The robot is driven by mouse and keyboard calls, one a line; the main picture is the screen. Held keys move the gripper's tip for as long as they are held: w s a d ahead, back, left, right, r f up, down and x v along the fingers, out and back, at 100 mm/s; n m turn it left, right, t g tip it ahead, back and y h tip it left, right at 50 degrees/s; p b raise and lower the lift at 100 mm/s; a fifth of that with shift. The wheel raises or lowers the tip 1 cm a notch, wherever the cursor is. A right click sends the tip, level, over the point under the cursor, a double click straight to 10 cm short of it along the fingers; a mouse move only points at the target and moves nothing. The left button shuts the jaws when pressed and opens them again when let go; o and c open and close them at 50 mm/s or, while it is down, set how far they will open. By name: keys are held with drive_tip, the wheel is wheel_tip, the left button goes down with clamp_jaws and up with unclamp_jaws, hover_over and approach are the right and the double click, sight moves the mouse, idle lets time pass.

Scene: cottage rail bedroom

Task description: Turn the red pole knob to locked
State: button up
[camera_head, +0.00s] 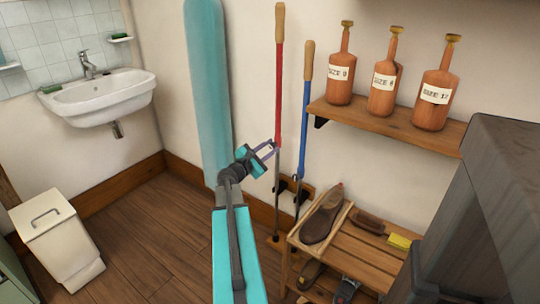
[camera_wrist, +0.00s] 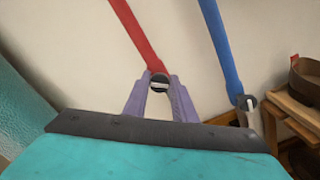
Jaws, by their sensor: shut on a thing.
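The red pole (camera_head: 279,85) leans upright against the wall, with a wooden grip at its top and a thin grey lower shaft. In the wrist view the red pole (camera_wrist: 138,32) runs down to a dark round knob with a pale bar across it, the red pole knob (camera_wrist: 160,82). My gripper (camera_head: 272,148) is at the lower end of the red section. In the wrist view its two purple fingers (camera_wrist: 160,88) are shut on the knob, one on each side. The pale bar lies roughly level in the picture. No lock marking is readable.
A blue pole (camera_head: 304,110) with its own knob (camera_wrist: 247,103) stands close on the right. A wooden shelf (camera_head: 400,126) holds several bottle-shaped pieces above a shoe rack (camera_head: 365,255). A teal board (camera_head: 208,80) stands left. Floor (camera_head: 150,235) is clear in front.

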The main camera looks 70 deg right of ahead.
drive_tip(key=m+b, duration=0.3)
drive_tip(key=b, duration=0.1)
drive_tip(key=shift+f+m+b, duration=0.3)
drive_tip(key=shift+m+b, duration=0.1)
drive_tip(key=m+b, duration=0.3)
drive_tip(key=b, duration=0.1)
drive_tip(key=shift+m+b, duration=0.3)
drive_tip(key=shift+b, duration=0.1)
drive_tip(key=m+b, duration=0.3)
drive_tip(key=shift+r, duration=0.2)
drive_tip(key=o, duration=1)
drive_tip(key=shift+a, duration=0.15)
drive_tip(key=p+v, duration=0.3)
drive_tip(key=v, duration=1)
drive_tip(key=shift+a, duration=0.25)
